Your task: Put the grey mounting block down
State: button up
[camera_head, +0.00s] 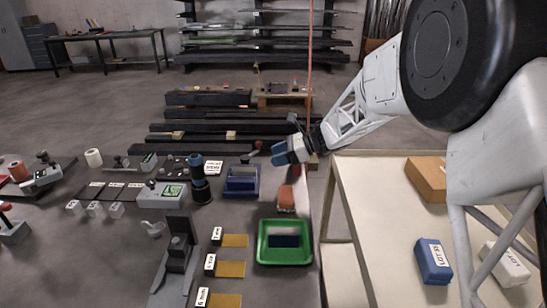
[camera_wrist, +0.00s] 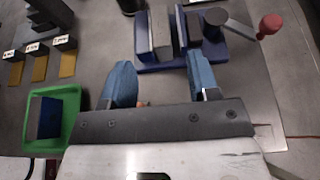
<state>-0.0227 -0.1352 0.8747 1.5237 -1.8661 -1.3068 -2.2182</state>
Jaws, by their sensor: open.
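My gripper (camera_head: 287,153) is open, its blue fingers spread, above the far right part of the work table. In the wrist view the gap between the fingertips (camera_wrist: 160,64) is empty. Just beyond them is a blue vise-like fixture (camera_wrist: 178,63), which also shows in the head view (camera_head: 242,192). A light grey block (camera_wrist: 161,32), seemingly the mounting block, stands upright in the fixture beside a darker grey plate. It lies in line with the finger gap, apart from the fingers. I cannot tell its height relative to them.
A bar with a red knob (camera_wrist: 270,24) sticks out from the fixture. A green tray (camera_head: 262,257) holds a dark blue block. An orange-red block (camera_head: 286,199) lies between tray and fixture. A cream table (camera_head: 370,215) with boxes stands right.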

dwell(0.8)
jog(key=w+d+r+m+t+h, duration=0.1)
jog(key=d+r+m+t+h, duration=0.35)
jog(key=r+m+t, duration=0.85)
jog(key=s+d+r+m+h, duration=0.4)
jog(key=s+d+m+h, duration=0.45)
jog(key=m, duration=0.95)
jog(key=s+d+f+m+g+h, duration=0.1)
jog(key=s+d+m+g, duration=0.25)
jog(key=s+m, duration=0.45)
jog(key=s+d+f+m+g+h, duration=0.2)
jog(key=s+d+m, duration=0.35)
jog(key=s, duration=0.45)
jog(key=s+a+f+m+g+y, duration=0.1)
jog(key=s+f+m+g, duration=0.1)
jog(key=s+m, duration=0.3)
jog(key=s+a+f+m+g+y, duration=0.1)
jog(key=s+a+f+m+g, duration=0.1)
jog(key=s, duration=1.1)
jog(key=m+g, duration=0.1)
jog(key=m, duration=0.1)
jog(key=shift+a+f+m+y, duration=0.3)
jog(key=shift+f+m, duration=0.05)
jog(key=shift+f, duration=0.05)
